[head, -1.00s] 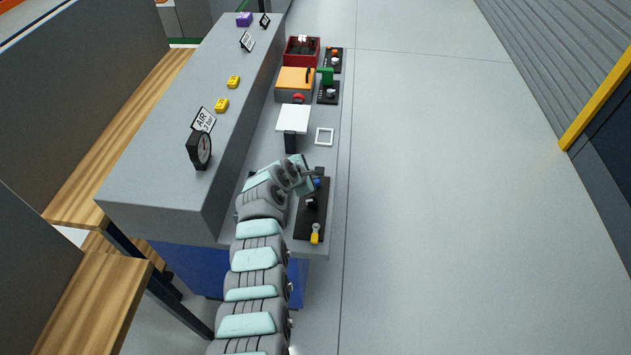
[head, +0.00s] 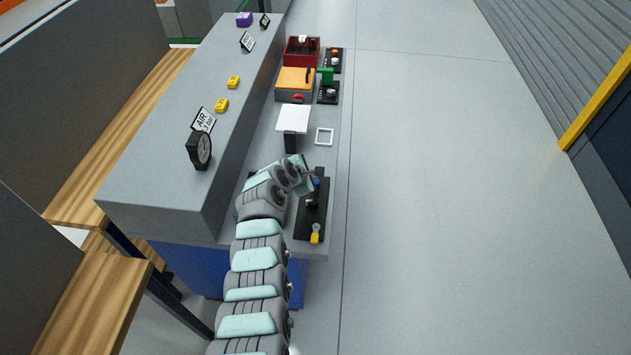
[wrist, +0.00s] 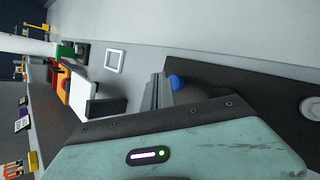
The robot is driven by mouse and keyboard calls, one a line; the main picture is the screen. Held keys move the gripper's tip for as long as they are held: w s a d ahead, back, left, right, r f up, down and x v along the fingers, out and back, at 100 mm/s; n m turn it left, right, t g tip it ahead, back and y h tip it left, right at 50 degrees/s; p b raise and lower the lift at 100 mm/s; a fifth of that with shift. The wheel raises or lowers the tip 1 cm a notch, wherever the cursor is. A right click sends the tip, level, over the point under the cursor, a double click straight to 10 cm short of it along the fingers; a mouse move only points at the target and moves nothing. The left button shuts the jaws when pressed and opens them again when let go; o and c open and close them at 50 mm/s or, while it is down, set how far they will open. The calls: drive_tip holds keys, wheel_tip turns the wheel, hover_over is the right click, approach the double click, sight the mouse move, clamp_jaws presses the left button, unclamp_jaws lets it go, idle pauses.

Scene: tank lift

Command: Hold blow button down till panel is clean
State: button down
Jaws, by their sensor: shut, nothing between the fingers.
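A blue button (head: 317,182) sits on the black control plate (head: 312,222) at the front of the bench. It also shows in the wrist view (wrist: 177,82), close beside my fingertips. My gripper (head: 313,172) is shut and empty, over the far end of the plate. In the wrist view its fingers (wrist: 159,90) are together; I cannot tell whether they touch the button. A white square panel (head: 293,119) stands on a dark support beyond my gripper and looks plain white. It also shows in the wrist view (wrist: 82,100).
A yellow-topped control (head: 315,234) stands on the near end of the plate. A white square frame (head: 324,137) lies right of the panel. A dial (head: 200,149) and an AIR sign (head: 203,121) stand on the raised ledge. An orange box (head: 295,79) and red bin (head: 302,52) are farther back.

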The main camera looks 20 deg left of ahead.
drive_tip(key=shift+f, duration=0.1)
idle(0.3)
drive_tip(key=shift+f, duration=0.3)
drive_tip(key=shift+f+b, duration=0.35)
drive_tip(key=shift+f, duration=0.15)
idle(4.5)
drive_tip(key=shift+r, duration=0.1)
drive_tip(key=shift+r+p, duration=0.8)
drive_tip(key=shift+p, duration=0.2)
wheel_tip(320, 180, up, 5)
drive_tip(key=p, duration=0.5)
drive_tip(key=shift+r, duration=0.1)
